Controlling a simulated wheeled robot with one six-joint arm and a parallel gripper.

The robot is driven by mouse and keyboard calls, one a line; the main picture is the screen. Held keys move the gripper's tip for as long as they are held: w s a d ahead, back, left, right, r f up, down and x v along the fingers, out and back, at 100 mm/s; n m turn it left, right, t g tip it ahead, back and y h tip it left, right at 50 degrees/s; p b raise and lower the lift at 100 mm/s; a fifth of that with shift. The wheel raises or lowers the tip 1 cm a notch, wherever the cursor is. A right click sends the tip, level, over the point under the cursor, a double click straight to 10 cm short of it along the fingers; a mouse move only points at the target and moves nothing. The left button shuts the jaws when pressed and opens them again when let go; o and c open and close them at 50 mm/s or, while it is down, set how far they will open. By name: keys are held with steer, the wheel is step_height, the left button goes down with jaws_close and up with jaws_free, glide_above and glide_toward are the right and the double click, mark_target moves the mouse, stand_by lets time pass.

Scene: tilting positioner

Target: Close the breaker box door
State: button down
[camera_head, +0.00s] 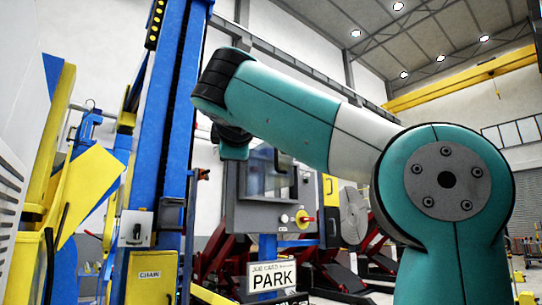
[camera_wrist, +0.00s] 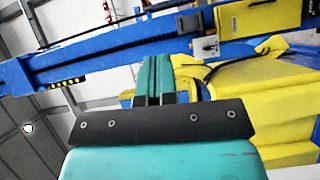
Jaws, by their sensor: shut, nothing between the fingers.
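A grey box (camera_head: 300,190) with a windowed front stands behind my arm on a blue post in the head view. It may be the breaker box, but I cannot tell for sure. My arm covers its upper part, and I cannot tell how its door stands. A small pale box (camera_head: 136,228) with a dark lever sits on the blue column at the left, above a CHAIN label. A small pale box on blue metal also shows in the wrist view (camera_wrist: 205,47). My gripper (camera_wrist: 157,62) is shut and empty, with its teal fingers together. The head view does not show its fingers clearly.
The tall blue column (camera_head: 160,130) stands left of my arm. Yellow and blue machinery (camera_head: 85,185) fills the far left, and yellow parts (camera_wrist: 265,85) show right of my fingers. Red frames (camera_head: 325,270) stand behind.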

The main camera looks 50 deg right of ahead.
steer(key=s+d+r+m+g+h, duration=0.1)
steer(key=s+d+r+g+h, duration=0.1)
steer(key=s+d, duration=0.1)
steer(key=s+d+p+x, duration=0.1)
steer(key=s+p+x, duration=0.1)
steer(key=x, duration=1)
steer(key=shift+s+d, duration=0.2)
steer(key=shift+d, duration=0.25)
steer(key=shift+y, duration=0.3)
